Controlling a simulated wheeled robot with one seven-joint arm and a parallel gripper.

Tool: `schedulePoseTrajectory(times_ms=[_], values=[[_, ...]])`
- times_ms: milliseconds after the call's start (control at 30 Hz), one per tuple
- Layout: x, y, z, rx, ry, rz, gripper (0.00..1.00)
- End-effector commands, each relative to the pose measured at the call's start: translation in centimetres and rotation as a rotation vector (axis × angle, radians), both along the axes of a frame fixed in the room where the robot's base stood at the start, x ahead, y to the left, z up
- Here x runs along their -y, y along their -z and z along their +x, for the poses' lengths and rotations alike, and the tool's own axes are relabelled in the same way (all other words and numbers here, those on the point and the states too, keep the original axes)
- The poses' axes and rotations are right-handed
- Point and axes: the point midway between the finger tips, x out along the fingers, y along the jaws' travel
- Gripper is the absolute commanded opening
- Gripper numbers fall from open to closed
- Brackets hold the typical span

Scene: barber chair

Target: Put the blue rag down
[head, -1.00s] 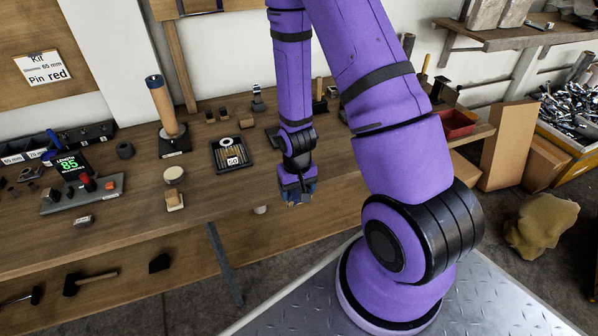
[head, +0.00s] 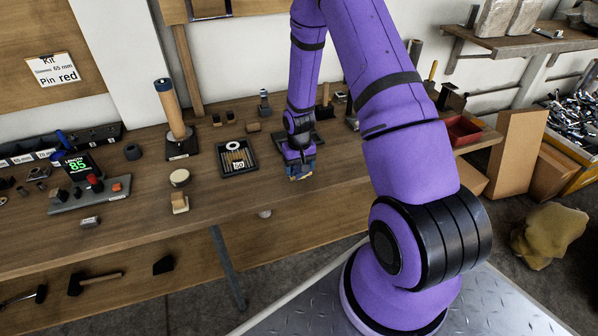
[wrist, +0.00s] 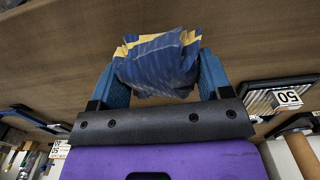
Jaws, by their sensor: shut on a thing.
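The blue rag (wrist: 160,65) is a crumpled dark blue cloth with yellow edges, seen in the wrist view between my two blue fingers. My gripper (wrist: 160,80) is shut on it. In the head view my gripper (head: 300,172) points down over the workbench (head: 240,205), near its front edge. The rag shows there only as a small blue and tan patch (head: 301,177) under the gripper. I cannot tell whether the rag touches the bench top.
A black tray marked 50 (head: 237,157) lies left of my gripper. A wooden block (head: 180,202) and a round pale disc (head: 179,178) are farther left. A red bin (head: 462,132) stands at the right. Bare bench top lies around the gripper's front and left.

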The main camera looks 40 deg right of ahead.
Motion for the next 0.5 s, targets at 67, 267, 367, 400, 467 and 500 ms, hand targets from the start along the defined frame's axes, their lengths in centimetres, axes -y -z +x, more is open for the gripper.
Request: schedulePoseTrajectory(times_ms=[67, 267, 367, 400, 467, 500], values=[[0.0, 1.3, 0.0, -0.002, -0.001, 0.001, 0.50], [0.0, 2.2, 0.0, 0.001, -0.001, 0.000, 0.50], [0.0, 2.1, 0.0, 0.001, 0.000, 0.000, 0.50], [0.0, 2.2, 0.0, 0.001, 0.000, 0.000, 0.50], [0.0, 2.2, 0.0, 0.001, 0.000, 0.000, 0.50], [0.0, 2.4, 0.0, 0.000, 0.000, 0.000, 0.50]])
